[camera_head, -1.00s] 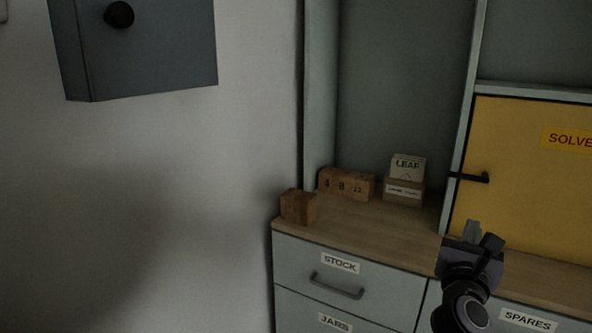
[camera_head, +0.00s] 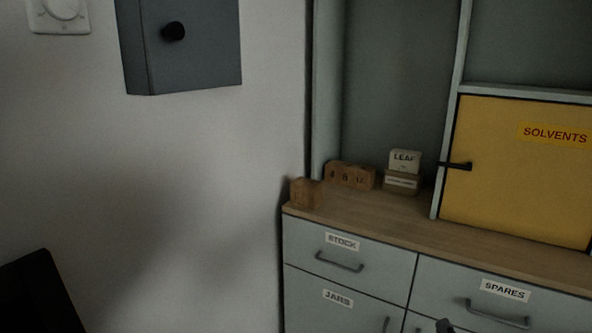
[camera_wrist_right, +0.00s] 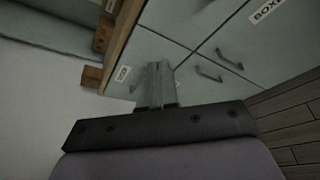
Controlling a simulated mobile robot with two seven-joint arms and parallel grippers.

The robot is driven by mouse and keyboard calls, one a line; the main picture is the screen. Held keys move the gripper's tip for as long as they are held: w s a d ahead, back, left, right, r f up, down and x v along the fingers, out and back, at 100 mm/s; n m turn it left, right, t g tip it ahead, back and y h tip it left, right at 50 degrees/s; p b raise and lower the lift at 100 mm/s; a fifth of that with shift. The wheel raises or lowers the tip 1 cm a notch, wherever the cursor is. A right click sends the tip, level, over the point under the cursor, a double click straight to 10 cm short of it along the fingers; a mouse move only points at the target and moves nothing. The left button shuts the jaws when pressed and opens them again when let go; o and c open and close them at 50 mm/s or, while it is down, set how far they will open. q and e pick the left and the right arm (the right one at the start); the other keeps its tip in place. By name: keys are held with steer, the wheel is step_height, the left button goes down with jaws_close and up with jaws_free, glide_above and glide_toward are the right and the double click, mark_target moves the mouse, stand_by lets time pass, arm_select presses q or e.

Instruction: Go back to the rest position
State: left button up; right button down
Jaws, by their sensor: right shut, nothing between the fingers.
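My right gripper (camera_wrist_right: 158,70) shows in the right wrist view with its two fingers together and nothing between them. It points toward the grey drawer fronts and is apart from them. My left gripper is not in view.
Drawers with handles (camera_head: 340,262) lie below. A yellow SOLVENTS door (camera_head: 520,170) is shut. A grey wall box (camera_head: 190,50) hangs left. A dark shape at lower left is unclear.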

steer(key=s+a+f+m+g+y, duration=0.2)
steer(key=s+a+f+m+y, duration=0.1)
steer(key=s+f+m, duration=0.5)
steer(key=s+a+f+m+g+y, duration=0.2)
steer(key=s+a+f+m, duration=0.3)
steer(key=s+f+m, duration=0.3)
steer(key=s+m+y, duration=0.1)
steer(key=s+m, duration=0.3)
steer(key=s, duration=0.2)
steer(key=shift+s+f+m+p, duration=0.15)
steer(key=shift+f+m+p, duration=0.15)
steer(key=shift+f+p, duration=0.05)
